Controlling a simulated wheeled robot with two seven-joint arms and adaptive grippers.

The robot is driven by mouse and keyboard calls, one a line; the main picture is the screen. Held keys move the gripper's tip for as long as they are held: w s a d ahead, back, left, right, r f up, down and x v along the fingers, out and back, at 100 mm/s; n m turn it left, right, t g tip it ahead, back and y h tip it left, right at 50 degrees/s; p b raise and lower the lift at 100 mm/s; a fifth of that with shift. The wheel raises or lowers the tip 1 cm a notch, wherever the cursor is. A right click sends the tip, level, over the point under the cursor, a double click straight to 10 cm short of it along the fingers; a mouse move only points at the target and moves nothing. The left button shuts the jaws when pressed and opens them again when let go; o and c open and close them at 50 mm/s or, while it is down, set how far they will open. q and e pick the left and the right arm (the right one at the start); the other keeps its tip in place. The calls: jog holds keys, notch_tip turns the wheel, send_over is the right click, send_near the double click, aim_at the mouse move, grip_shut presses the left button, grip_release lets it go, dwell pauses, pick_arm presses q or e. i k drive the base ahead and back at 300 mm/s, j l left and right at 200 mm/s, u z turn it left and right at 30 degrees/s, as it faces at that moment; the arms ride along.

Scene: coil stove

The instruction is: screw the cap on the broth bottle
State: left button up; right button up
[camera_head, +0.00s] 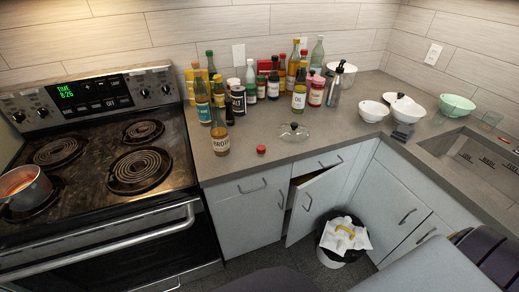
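The broth bottle (219,142), amber with a pale label reading BROTH, stands upright on the counter near its front left corner, beside the stove. No cap can be made out on its narrow neck, which is small and overlaps the bottles behind. A small red cap (261,150) lies on the counter to the right of the bottle, apart from it, near the front edge. Neither of my grippers shows in the head view.
Many bottles and jars crowd behind the broth bottle, including an oil bottle (299,97). A glass lid (294,131) lies right of the cap. White bowls (373,111) stand further right. A pot (25,187) sits on the stove.

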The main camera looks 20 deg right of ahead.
aim_at(219, 132)
jog(key=l+u, duration=0.35)
jog(key=k+l+u, duration=0.1)
jog(key=l+u, duration=0.2)
jog(key=l, duration=0.2)
jog(key=k+l+u, duration=0.1)
jog(key=l+u, duration=0.25)
jog(key=l, duration=0.1)
